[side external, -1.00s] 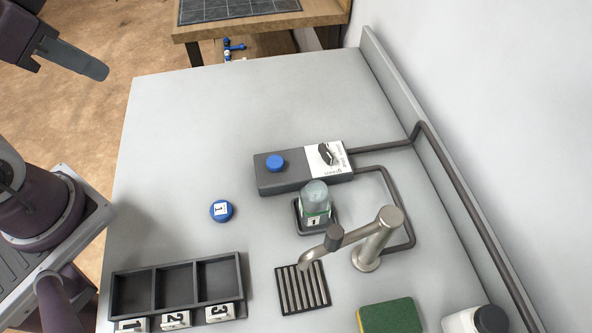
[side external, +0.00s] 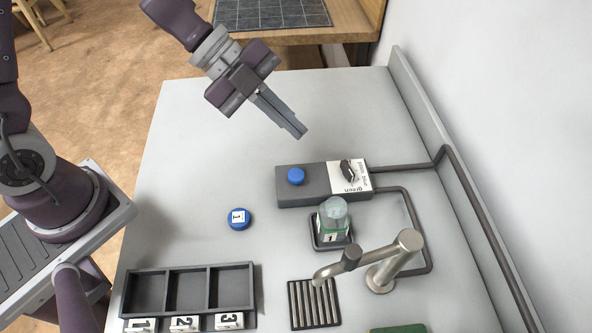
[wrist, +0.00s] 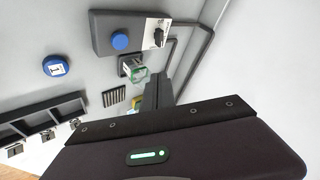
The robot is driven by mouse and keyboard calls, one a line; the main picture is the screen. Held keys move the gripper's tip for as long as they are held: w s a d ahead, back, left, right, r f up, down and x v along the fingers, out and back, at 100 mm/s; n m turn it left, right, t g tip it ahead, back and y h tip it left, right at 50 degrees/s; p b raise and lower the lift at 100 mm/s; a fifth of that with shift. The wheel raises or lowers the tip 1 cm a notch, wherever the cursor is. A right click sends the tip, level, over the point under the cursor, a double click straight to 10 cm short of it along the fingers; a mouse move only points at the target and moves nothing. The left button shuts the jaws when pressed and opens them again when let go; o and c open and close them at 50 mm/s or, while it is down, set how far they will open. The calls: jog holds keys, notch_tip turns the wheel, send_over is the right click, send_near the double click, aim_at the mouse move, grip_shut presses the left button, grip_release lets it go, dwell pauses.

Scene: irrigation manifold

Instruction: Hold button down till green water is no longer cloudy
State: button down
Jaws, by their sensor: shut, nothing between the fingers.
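The blue button (side external: 296,176) sits on the left part of a dark control box (side external: 306,190); it also shows in the wrist view (wrist: 120,41). A black knob (side external: 347,171) stands on the box's white panel, which carries the word "green". A clear bottle (side external: 333,218) with a green-edged label "1" stands upright in a dark square holder in front of the box. Its contents look pale greenish; I cannot tell how cloudy. My gripper (side external: 300,133) is shut and empty, above the table behind the button and apart from it.
A blue cap (side external: 239,219) marked 1 lies on the table. A tray (side external: 257,290) with compartments labelled 1, 2, 3 is at front left. A metal faucet (side external: 385,268) stands over a drain grate (side external: 314,304). Pipes run along the right wall.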

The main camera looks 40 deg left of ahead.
aim_at(291, 173)
jog(key=shift+s+f, duration=0.1)
jog(key=shift+f, duration=4.35)
jog(key=shift+f, duration=0.4)
jog(key=shift+f, duration=0.55)
dwell(1.4)
jog(key=shift+r, duration=1)
jog(key=shift+r, duration=0.1)
jog(key=shift+r, duration=2.4)
